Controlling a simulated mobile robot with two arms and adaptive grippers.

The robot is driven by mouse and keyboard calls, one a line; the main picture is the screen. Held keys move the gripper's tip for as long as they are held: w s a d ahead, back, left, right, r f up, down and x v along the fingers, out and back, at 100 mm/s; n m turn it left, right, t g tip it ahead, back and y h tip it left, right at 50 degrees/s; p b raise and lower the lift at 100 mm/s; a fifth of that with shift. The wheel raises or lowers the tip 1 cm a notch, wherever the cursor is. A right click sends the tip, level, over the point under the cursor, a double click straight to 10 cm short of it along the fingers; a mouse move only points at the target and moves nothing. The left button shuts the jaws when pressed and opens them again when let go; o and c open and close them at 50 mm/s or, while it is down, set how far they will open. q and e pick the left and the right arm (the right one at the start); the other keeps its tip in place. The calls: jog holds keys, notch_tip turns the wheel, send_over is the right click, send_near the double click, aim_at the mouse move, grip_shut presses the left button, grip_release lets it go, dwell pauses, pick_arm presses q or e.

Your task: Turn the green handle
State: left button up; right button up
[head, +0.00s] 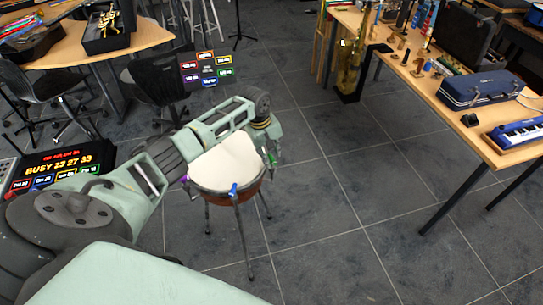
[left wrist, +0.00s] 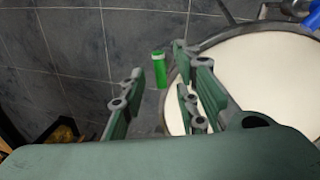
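The green handle (left wrist: 159,70) is a short upright green cylinder at the rim of a drum (left wrist: 270,68) in the left wrist view. In the head view the green handle (head: 272,157) shows as a small green bit at the right side of the drum (head: 222,168). My left gripper (left wrist: 157,62) is open, its fingers apart on either side of the handle in the picture. I cannot tell whether they touch it. In the head view the left gripper (head: 270,142) is at the drum's upper right edge. My right gripper is not in view.
The drum stands on thin legs and has a blue handle (head: 234,190) in front and a purple one (head: 184,179) at left. A table (head: 440,115) with a blue case (head: 482,89) and blue keyboard (head: 518,132) stands right. Floor between is clear. A chair (head: 160,90) stands behind.

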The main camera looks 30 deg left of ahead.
pick_arm(q)
jog(key=shift+w+d+f, duration=0.1)
jog(key=shift+w+f, duration=0.1)
jog(key=shift+f, duration=0.9)
grip_shut()
